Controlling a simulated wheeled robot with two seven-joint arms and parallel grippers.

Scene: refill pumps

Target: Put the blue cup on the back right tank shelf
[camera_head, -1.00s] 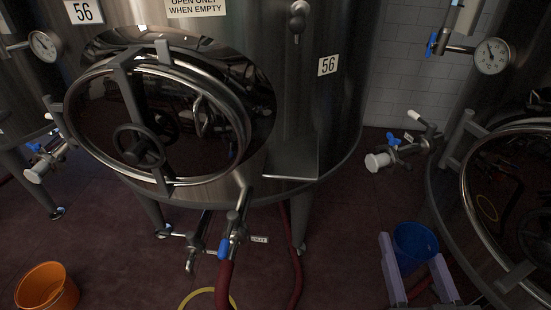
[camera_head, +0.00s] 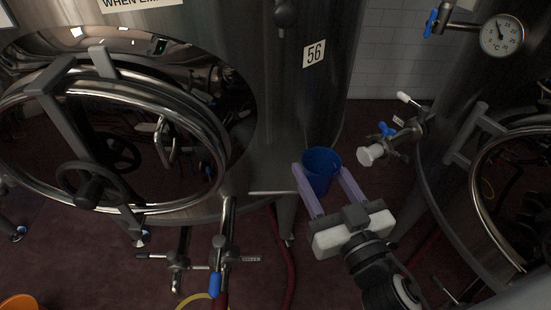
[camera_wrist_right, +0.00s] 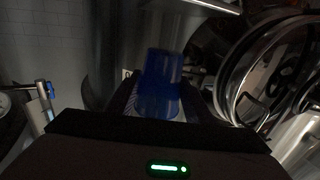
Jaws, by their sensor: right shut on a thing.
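The blue cup (camera_head: 321,165) is held upright between the two pale purple fingers of my right gripper (camera_head: 319,172), which is shut on it. It also shows between the dark fingers in the right wrist view (camera_wrist_right: 162,85). A small flat metal shelf (camera_head: 271,180) juts from the front of the large steel tank marked 56. The cup is in the air just right of this shelf, apart from it in the picture. A bright edge, likely the same shelf, shows at the top of the right wrist view (camera_wrist_right: 215,5). My left gripper is not in view.
The tank's round hatch (camera_head: 115,135) with its handwheel fills the left. A valve (camera_head: 385,145) and a dial gauge (camera_head: 500,35) stick out from the right tank. Pipes with a blue handle (camera_head: 215,283) are below the shelf. An orange bucket (camera_head: 18,302) stands at lower left.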

